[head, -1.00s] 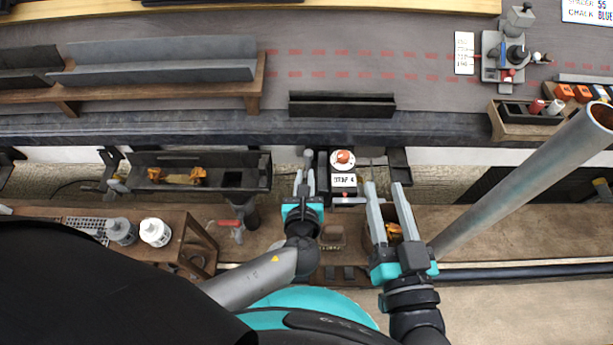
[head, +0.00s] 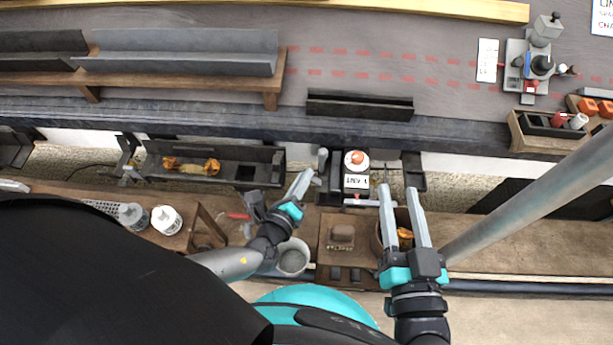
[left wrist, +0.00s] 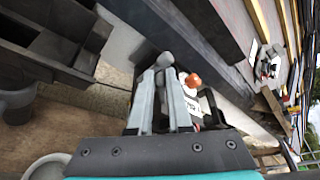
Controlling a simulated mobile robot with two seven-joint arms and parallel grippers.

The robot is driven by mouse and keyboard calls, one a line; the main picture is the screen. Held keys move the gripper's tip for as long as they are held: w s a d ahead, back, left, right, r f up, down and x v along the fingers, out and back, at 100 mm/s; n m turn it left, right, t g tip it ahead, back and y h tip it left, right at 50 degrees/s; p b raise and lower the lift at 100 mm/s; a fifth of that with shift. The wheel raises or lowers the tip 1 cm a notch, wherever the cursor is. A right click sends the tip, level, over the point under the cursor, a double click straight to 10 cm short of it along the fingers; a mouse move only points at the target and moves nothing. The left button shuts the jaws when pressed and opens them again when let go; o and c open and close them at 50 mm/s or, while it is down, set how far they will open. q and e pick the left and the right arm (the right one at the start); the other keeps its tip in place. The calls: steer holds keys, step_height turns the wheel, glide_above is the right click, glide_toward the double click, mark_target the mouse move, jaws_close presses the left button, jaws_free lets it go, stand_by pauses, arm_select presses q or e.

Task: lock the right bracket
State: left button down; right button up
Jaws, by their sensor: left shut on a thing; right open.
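The right bracket (head: 335,185) is a dark fitting at the right end of the dark gutter trough (head: 236,179). Its grey, round-ended lever (head: 322,160) stands up; the knob shows in the left wrist view (left wrist: 165,59). My left gripper (head: 306,179) slants in from lower left, its fingers shut on the lever; in the left wrist view the fingers (left wrist: 160,95) lie around its shaft, partly hiding it. My right gripper (head: 398,192) is open and empty, pointing away from me, right of the bracket and above an orange-filled bucket.
A labelled unit with an orange-red knob (head: 357,158) stands close right of the lever. A grey bucket (head: 292,258) and a wooden box (head: 342,235) are below. A large grey pipe (head: 530,205) slants across the right. The dark roof edge (head: 450,130) runs behind.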

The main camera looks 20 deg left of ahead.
arm_select(q)
steer(key=shift+s+a+f+n+t+h, duration=0.1)
steer(key=shift+a+f+n+t+h, duration=0.25)
steer(key=shift+n, duration=0.5)
steer(key=shift+w+a+f+n+t+h, duration=0.15)
steer(key=shift+f+n+t, duration=0.3)
steer(key=shift+n, duration=0.45)
steer(key=shift+s+a+f+n+t+h, duration=0.15)
steer(key=shift+f+n+t+h, duration=0.25)
steer(key=shift+n, duration=0.45)
steer(key=shift+f+n+t, duration=0.4)
steer(key=shift+f+n, duration=0.1)
steer(key=shift+n, duration=0.4)
steer(key=shift+a, duration=0.1)
steer(key=c, duration=0.8)
jaws_free()
steer(key=shift+c, duration=0.2)
steer(key=shift+s, duration=0.1)
